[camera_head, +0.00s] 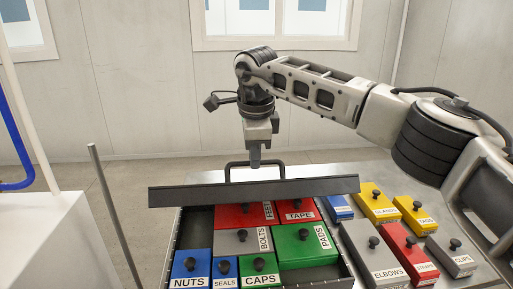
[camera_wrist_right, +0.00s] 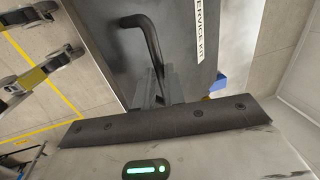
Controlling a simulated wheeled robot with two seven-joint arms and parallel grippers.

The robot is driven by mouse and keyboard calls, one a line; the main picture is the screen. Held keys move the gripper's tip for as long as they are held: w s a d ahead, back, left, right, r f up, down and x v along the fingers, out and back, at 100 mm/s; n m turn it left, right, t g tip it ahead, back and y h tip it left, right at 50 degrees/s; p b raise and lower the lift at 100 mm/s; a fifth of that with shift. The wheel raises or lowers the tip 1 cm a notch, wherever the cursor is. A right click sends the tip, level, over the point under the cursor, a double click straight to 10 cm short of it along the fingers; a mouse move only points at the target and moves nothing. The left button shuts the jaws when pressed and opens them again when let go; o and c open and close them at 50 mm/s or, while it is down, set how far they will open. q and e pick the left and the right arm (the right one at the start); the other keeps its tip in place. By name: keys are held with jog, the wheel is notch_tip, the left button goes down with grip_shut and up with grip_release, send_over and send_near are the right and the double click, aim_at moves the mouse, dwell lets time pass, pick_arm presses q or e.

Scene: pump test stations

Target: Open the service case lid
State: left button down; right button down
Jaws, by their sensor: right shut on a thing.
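The service case (camera_head: 178,236) stands on the table with its inside in view. Its dark lid (camera_head: 250,190) is raised and seen nearly edge-on across the far side of the case. A black bar handle (camera_head: 228,172) stands on the lid; it also shows in the right wrist view (camera_wrist_right: 150,35). My right gripper (camera_head: 255,162) points down and is shut on the handle; its fingers also show in the wrist view (camera_wrist_right: 158,92). The wrist view shows the lid's outer face with a service kit label (camera_wrist_right: 202,27). My left gripper is not in view.
Labelled boxes with black knobs fill much of the case, such as the green pads box (camera_head: 305,248). More boxes, such as the grey elbows box (camera_head: 372,255), stand on the table to the right. A thin grey post (camera_head: 115,215) rises left of the case.

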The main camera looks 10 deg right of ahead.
jog(key=shift+w+d+p, duration=0.1)
jog(key=shift+w+p, duration=0.4)
jog(key=shift+w, duration=0.15)
jog(key=c, duration=1.8)
grip_release()
jog(key=o, duration=0.3)
jog(key=shift+w+f, duration=0.2)
jog(key=shift+w, duration=0.2)
jog(key=shift+s+r, duration=0.2)
jog(key=v, duration=1.5)
jog(key=shift+r, duration=0.4)
